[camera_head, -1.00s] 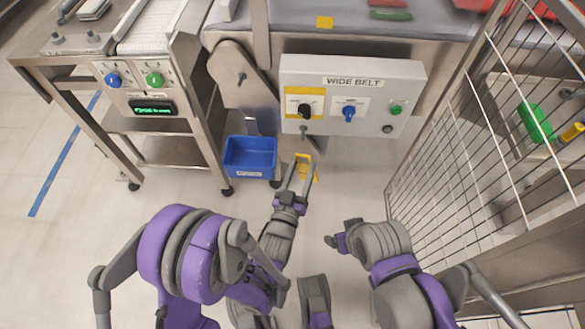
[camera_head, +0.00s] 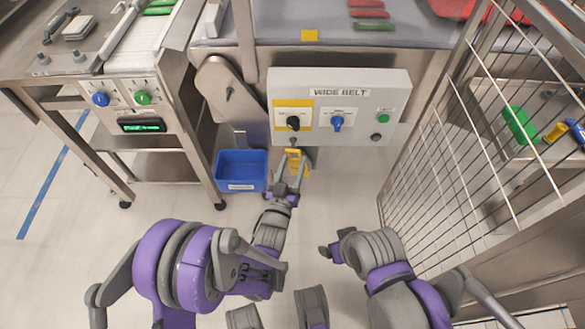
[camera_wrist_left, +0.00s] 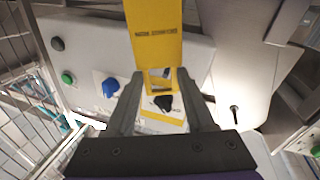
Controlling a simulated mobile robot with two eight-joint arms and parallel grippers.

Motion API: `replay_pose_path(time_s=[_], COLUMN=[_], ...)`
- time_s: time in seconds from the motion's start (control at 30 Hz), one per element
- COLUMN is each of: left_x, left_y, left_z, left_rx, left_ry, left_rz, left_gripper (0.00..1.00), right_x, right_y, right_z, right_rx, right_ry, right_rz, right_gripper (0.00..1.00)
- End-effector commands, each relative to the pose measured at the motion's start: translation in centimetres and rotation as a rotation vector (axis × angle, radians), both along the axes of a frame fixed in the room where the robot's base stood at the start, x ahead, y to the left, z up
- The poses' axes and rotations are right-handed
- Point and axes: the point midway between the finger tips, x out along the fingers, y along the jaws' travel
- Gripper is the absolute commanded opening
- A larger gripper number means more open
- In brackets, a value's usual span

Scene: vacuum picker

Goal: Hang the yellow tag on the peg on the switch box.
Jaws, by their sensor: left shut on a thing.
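The yellow tag (camera_head: 294,160) is in my left gripper (camera_head: 287,183), upright just below the switch box (camera_head: 393,92). In the left wrist view the tag (camera_wrist_left: 155,38) rises between the two fingers of the left gripper (camera_wrist_left: 160,85), its cut-out in front of the black knob. A small grey stub, seemingly the peg (camera_head: 293,140), shows under the black knob, just above the tag. I cannot tell whether the tag touches it. My right gripper (camera_head: 327,250) is low, right of the left arm, away from the box; its jaws are unclear.
A blue bin (camera_head: 241,171) stands on the floor left of the tag, beside a metal conveyor stand (camera_head: 155,160). A wire mesh fence (camera_head: 455,150) rises on the right. Floor between the box and fence is clear.

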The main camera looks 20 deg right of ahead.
Motion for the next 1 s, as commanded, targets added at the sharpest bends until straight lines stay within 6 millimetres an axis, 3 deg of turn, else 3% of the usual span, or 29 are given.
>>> replay_pose_path(time_s=[0.4, 0.6, 1.0], left_x=[2.4, 3.3, 3.7], left_y=[-0.7, -0.9, -1.1], left_z=[-0.1, -0.8, -1.1], left_rx=[-0.001, -0.002, -0.001], left_ry=[0.001, 0.001, 0.001], left_rz=[0.000, 0.000, 0.000], left_gripper=[0.01, 0.01, 0.01], right_x=[0.0, 0.1, 0.3], right_y=[0.0, 0.0, 0.0], right_z=[0.1, -0.8, -1.4], right_rx=[0.000, 0.000, 0.000], right_ry=[0.000, 0.001, 0.001], right_rz=[0.000, 0.000, 0.000], right_gripper=[0.80, 0.80, 0.80])
